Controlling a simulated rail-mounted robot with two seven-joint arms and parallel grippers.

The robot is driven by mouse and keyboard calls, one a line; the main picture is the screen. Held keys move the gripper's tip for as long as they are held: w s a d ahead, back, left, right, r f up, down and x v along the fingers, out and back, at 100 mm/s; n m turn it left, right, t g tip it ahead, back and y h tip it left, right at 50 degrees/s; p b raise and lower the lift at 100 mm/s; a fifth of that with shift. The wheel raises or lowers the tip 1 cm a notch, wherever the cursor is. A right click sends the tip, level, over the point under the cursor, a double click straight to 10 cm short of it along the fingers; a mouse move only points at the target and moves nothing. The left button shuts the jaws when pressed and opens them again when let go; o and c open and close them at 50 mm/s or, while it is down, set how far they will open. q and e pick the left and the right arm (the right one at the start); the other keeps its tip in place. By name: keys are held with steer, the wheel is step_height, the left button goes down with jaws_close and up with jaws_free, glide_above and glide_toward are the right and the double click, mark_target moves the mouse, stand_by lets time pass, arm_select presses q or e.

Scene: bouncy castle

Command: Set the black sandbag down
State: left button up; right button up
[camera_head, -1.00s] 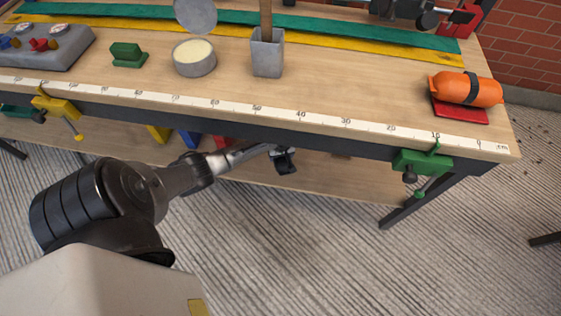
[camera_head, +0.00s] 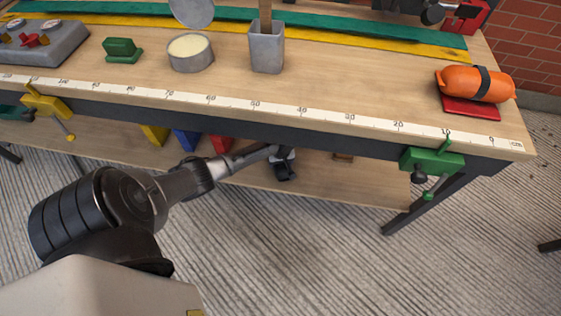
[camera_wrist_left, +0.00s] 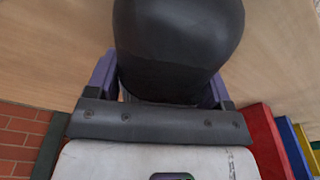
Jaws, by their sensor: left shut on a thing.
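The black sandbag (camera_wrist_left: 178,50) fills the upper middle of the left wrist view, rounded and dark. My left gripper (camera_wrist_left: 160,88) is shut on it, with a purple finger on either side. In the head view my left gripper (camera_head: 283,160) is small and partly hidden beneath the workbench's front edge, above the lower shelf (camera_head: 330,185). The wrist view does not show clearly whether the bag touches a surface. My right gripper is not in view.
Red (camera_head: 221,144), blue (camera_head: 186,140) and yellow (camera_head: 155,134) blocks stand on the lower shelf, left of the gripper. A green clamp (camera_head: 432,160) hangs from the bench edge at right. The bench top (camera_head: 340,75) holds an orange roll (camera_head: 470,84) and a grey pot (camera_head: 266,50).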

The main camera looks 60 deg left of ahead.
arm_select(q)
steer(key=shift+w, duration=0.1)
steer(key=o, duration=1.1)
steer(key=shift+f, duration=0.1)
steer(key=o, duration=0.4)
steer(key=shift+a, duration=0.1)
steer(key=shift+o, duration=0.2)
